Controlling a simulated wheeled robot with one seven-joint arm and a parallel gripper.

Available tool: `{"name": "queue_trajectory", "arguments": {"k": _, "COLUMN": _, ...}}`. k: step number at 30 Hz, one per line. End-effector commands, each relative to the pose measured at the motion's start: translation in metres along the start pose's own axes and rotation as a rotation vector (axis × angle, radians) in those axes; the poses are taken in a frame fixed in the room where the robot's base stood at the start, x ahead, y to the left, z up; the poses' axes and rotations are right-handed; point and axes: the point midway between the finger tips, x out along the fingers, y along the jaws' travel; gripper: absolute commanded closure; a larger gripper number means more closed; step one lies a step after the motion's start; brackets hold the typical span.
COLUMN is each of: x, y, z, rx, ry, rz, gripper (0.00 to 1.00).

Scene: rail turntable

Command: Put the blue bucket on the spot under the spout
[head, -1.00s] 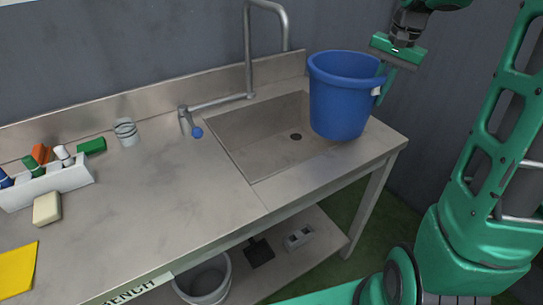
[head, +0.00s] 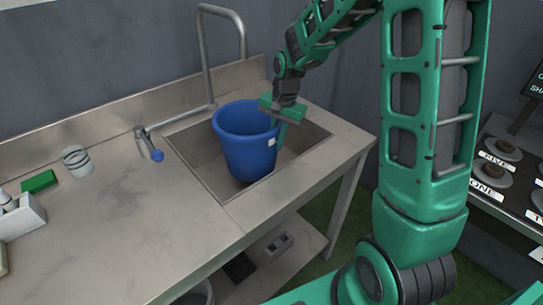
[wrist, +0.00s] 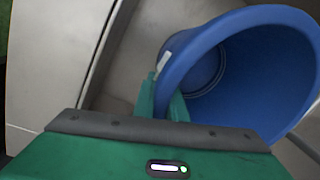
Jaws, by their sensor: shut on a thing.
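The blue bucket (head: 250,150) is upright, in or just above the sink basin (head: 197,145); I cannot tell whether it touches the bottom. It also shows in the wrist view (wrist: 245,75), where I look into its open, empty-looking inside. My gripper (head: 284,122) is shut on the bucket's wall at the right side of the rim; its green fingers (wrist: 163,98) show there in the wrist view. The grey spout pipe (head: 205,60) arches behind the bucket, and its downturned end (head: 243,52) hangs above the bucket's back rim. The bucket hides the spot and drain.
A striped white cup (head: 76,160) and a green block (head: 40,181) stand farther left. The bench front is clear. A shelf with numbered round items (head: 490,175) is at right.

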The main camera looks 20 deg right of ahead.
Motion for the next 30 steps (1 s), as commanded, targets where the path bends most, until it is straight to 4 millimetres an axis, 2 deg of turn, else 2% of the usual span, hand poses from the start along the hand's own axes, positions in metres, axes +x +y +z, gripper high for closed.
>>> {"name": "queue_trajectory", "arguments": {"k": 8, "x": 0.020, "y": 0.001, "z": 0.001, "rx": -0.003, "ry": 0.001, "rz": -0.001, "gripper": 1.00}}
{"name": "queue_trajectory", "arguments": {"k": 15, "x": 0.048, "y": 0.005, "z": 0.001, "rx": -0.003, "ry": 0.001, "rz": -0.001, "gripper": 1.00}}
{"name": "queue_trajectory", "arguments": {"k": 26, "x": 0.051, "y": 0.005, "z": 0.001, "rx": -0.003, "ry": 0.001, "rz": -0.002, "gripper": 1.00}}
{"name": "queue_trajectory", "arguments": {"k": 27, "x": 0.051, "y": 0.005, "z": 0.001, "rx": -0.003, "ry": 0.001, "rz": -0.001, "gripper": 0.79}}
{"name": "queue_trajectory", "arguments": {"k": 28, "x": 0.051, "y": 0.006, "z": 0.001, "rx": -0.003, "ry": 0.001, "rz": -0.001, "gripper": 0.72}}
{"name": "queue_trajectory", "arguments": {"k": 30, "x": 0.051, "y": 0.006, "z": 0.001, "rx": -0.003, "ry": 0.001, "rz": -0.001, "gripper": 0.70}}
